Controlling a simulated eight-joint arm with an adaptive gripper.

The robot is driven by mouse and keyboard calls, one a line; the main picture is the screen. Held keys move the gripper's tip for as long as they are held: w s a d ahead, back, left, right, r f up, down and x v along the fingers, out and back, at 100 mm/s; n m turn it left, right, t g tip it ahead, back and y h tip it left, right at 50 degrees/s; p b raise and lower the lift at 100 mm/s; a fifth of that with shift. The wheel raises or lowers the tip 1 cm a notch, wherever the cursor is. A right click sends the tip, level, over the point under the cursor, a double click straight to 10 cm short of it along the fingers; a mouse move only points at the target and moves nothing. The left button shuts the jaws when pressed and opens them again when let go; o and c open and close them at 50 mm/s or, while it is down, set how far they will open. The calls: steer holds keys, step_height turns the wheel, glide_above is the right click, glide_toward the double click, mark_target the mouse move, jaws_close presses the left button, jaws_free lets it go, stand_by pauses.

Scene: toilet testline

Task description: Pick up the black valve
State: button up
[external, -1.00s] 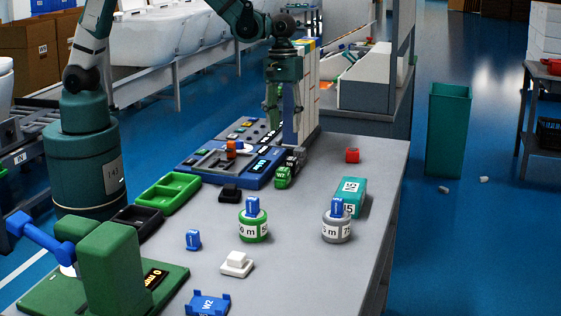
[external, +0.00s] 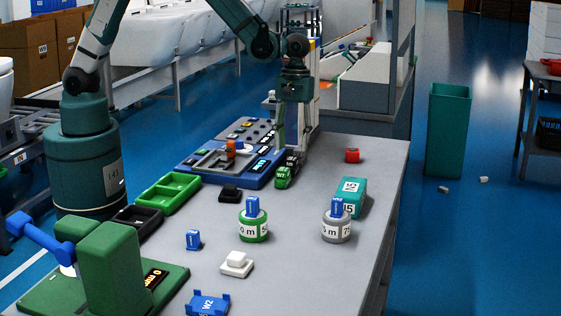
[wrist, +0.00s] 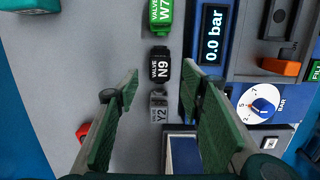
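The black valve (wrist: 160,70), marked VALVE N9, stands in a row in the wrist view. The green valve W7 (wrist: 160,17) is above it there, and the grey valve Y2 (wrist: 158,105) is below it. My gripper (external: 292,148) is open and points down over this row in the external view. In the wrist view its two green fingers (wrist: 160,76) are wide apart, with the black valve between or just beyond their tips. I see no contact with it.
A blue test panel (external: 262,178) with a 0.0 bar display (wrist: 212,35) stands close to the right finger in the wrist view. A red block (external: 352,155) and a teal block (external: 351,190) stand right of the row. The table's right edge is clear.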

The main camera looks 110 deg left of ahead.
mark_target(292, 158)
steer(key=shift+d+f, duration=0.1)
steer(key=shift+f, duration=0.85)
steer(key=shift+f, duration=0.15)
steer(key=shift+d+f+b, duration=0.2)
steer(key=shift+f+b, duration=0.05)
steer(key=shift+f, duration=0.95)
steer(key=shift+d+f+b, duration=0.2)
steer(key=shift+f+b, duration=0.05)
steer(key=shift+f, duration=0.95)
steer(key=shift+c, duration=0.7)
steer(key=c, duration=0.9)
